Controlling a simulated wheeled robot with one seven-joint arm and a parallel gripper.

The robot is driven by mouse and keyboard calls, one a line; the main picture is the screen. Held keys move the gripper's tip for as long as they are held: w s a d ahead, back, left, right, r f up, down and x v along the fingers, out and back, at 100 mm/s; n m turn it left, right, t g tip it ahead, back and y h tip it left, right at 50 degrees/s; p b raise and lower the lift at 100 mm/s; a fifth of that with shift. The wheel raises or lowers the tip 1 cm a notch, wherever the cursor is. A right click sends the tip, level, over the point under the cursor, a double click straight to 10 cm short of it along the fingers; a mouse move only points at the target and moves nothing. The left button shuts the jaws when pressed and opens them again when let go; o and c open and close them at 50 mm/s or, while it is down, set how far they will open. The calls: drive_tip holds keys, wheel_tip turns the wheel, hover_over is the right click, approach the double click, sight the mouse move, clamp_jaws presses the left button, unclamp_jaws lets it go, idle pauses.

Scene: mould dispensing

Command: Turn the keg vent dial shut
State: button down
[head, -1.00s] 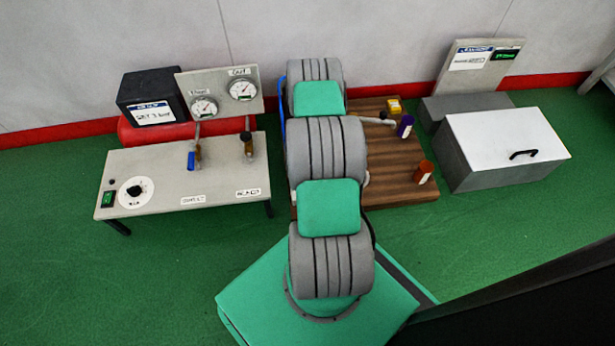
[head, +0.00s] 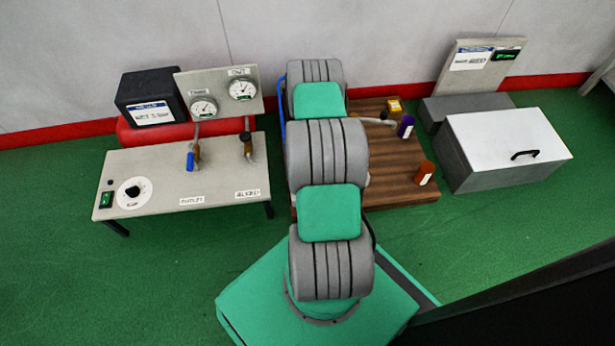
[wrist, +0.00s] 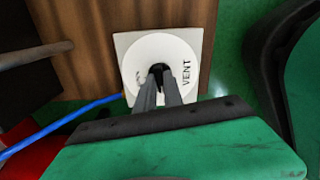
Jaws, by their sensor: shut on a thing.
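The vent dial (wrist: 144,56) is a white round face on a pale square plate (wrist: 120,41), marked "VENT" on its right side, in the wrist view. A dark knob (wrist: 160,68) stands at its middle. My gripper (wrist: 160,78) is over the dial with its two fingers close together, shut on the knob. The fingers hide most of the knob and the lower part of the face, so I cannot read the knob's setting. In the head view my arm hides the dial and my gripper.
A wooden board (head: 400,180) holds an orange container (head: 425,172) and a purple one (head: 406,126). A grey bench (head: 165,165) with gauges stands at left. A white-lidded box (head: 505,148) stands at right. A blue hose (wrist: 95,106) runs beside the dial.

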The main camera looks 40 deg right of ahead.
idle(0.4)
drive_tip(key=c, duration=1.5)
unclamp_jaws()
drive_tip(key=shift+o, duration=0.2)
drive_tip(key=shift+r, duration=0.1)
wheel_tip(320, 180, up, 8)
drive_tip(key=p, duration=0.3)
drive_tip(key=shift+f, duration=0.2)
